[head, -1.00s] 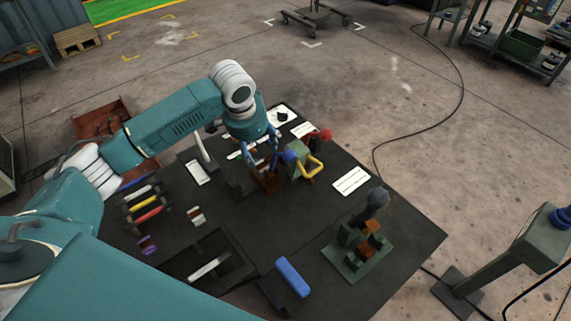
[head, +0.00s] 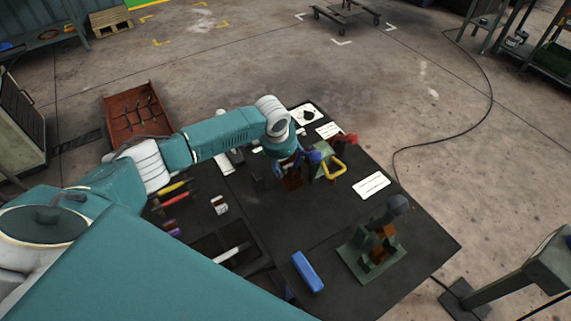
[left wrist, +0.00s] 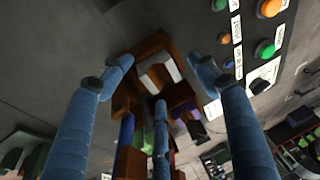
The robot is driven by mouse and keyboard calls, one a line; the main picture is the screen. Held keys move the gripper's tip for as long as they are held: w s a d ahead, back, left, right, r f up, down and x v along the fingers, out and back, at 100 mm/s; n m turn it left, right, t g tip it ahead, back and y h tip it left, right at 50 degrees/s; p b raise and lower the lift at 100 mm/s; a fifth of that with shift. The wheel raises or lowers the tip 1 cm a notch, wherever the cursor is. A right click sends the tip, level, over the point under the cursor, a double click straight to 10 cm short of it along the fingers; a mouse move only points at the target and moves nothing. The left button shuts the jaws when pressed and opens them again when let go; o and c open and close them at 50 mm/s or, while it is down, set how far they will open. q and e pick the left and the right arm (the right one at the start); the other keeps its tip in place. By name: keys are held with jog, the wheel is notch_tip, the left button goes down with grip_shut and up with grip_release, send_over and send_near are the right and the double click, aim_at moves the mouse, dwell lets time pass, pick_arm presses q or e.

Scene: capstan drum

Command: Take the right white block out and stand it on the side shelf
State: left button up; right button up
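My left gripper (head: 290,166) is low over a brown wooden piece (head: 293,180) on the dark table, beside a green block with a yellow handle. In the left wrist view my left gripper (left wrist: 160,72) has its blue fingers spread wide. Between and beyond them is a brown holder (left wrist: 150,45) with white block faces (left wrist: 153,80) inside. A second pale face (left wrist: 172,69) shows to the right. The fingers seem apart from the white blocks. In the head view the gripper hides the blocks. I cannot make out the side shelf. My right gripper is not in view.
A green stand (head: 370,262) and blue bar (head: 307,271) lie nearer. Coloured buttons (left wrist: 264,50) show in the left wrist view. A red tray (head: 136,122) is at left.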

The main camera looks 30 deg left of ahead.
pick_arm(q)
jog(key=shift+s, duration=0.2)
jog(key=c, duration=1.1)
jog(key=shift+f, duration=0.1)
grip_shut()
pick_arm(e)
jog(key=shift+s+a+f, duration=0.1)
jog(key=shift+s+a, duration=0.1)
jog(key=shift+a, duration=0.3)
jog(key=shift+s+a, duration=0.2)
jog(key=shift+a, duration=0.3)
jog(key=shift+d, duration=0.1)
